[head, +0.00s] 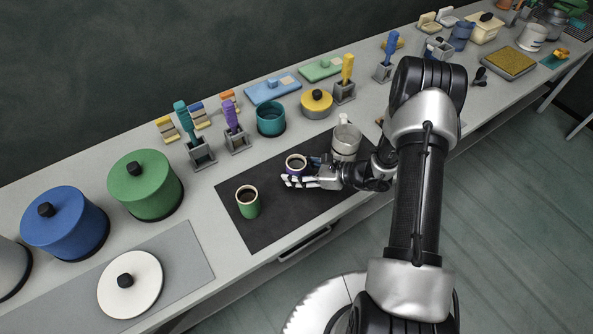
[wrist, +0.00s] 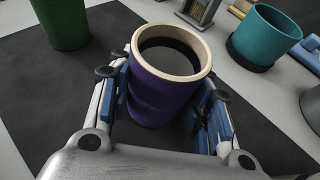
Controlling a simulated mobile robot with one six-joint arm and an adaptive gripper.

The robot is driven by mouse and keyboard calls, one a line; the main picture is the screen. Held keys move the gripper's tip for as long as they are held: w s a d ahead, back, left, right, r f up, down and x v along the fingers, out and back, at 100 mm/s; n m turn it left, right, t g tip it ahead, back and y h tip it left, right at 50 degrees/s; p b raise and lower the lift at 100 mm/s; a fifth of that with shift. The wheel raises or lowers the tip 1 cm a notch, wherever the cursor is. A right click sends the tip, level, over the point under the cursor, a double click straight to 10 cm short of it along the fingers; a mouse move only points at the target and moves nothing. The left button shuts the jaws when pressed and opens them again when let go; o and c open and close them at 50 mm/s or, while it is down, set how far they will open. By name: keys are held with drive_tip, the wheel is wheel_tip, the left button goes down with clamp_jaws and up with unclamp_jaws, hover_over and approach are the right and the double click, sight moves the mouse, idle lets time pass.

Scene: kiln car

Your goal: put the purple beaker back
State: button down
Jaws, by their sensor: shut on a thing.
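The purple beaker (head: 295,172) has a cream rim and a dark inside. It is upright over the dark mat (head: 265,232), and I cannot tell whether its base touches the mat. My gripper (head: 299,179) comes from the right with its fingers around it. In the wrist view the purple beaker (wrist: 160,98) sits between the two blue-padded fingers of my gripper (wrist: 164,104), which is shut on it. Its lower part is partly hidden by the gripper.
A green beaker (head: 248,205) stands on the mat to the left, and a grey mug (head: 345,142) stands close behind my gripper to the right. A teal pot (head: 270,121) and upright brushes in grey holders (head: 201,153) stand behind. The mat's front is clear.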

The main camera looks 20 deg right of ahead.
drive_tip(key=shift+f+b, duration=0.35)
idle(0.3)
drive_tip(key=c, duration=0.8)
unclamp_jaws()
drive_tip(key=shift+o, duration=0.2)
drive_tip(key=shift+d, duration=0.1)
drive_tip(key=shift+p+v, duration=1.15)
drive_tip(key=shift+v, duration=2.7)
drive_tip(key=shift+s, duration=0.1)
drive_tip(key=v, duration=1.2)
